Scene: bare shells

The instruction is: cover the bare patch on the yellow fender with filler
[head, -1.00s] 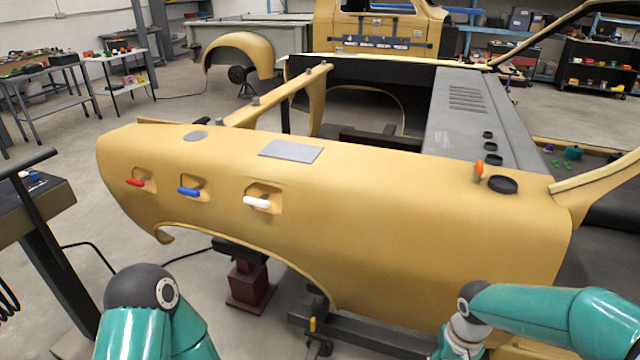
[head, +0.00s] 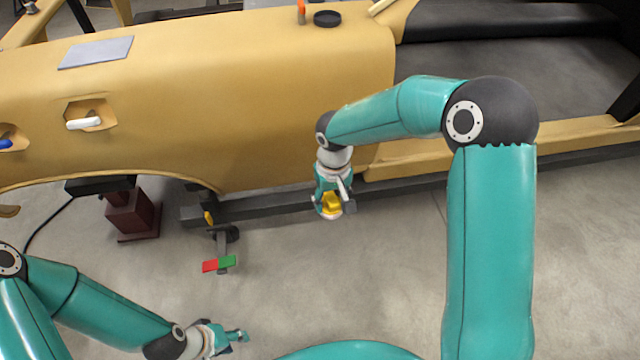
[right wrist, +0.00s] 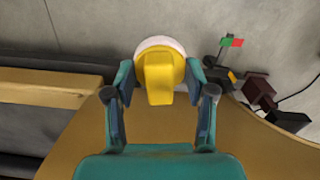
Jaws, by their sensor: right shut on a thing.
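The yellow fender (head: 230,100) spans the upper left of the head view. A flat grey rectangle (head: 96,52) lies on its upper surface, far left; I cannot tell whether it is bare metal or a sheet. My right gripper (head: 331,200) hangs low in front of the fender's right end, shut on a yellow tool with a white round base (head: 331,206). In the right wrist view the yellow tool (right wrist: 160,78) sits between both fingers, partly covering its white disc. My left gripper (head: 238,338) is empty-looking and low over the floor, far from the patch; its fingers are too small to judge.
A white handle (head: 84,123) and a blue one (head: 5,144) sit in fender recesses. An orange-tipped piece (head: 301,11) and black ring (head: 327,18) stand on top. A stand with a red and green piece (head: 219,264) and a dark red block (head: 132,215) are below. Open floor lies right.

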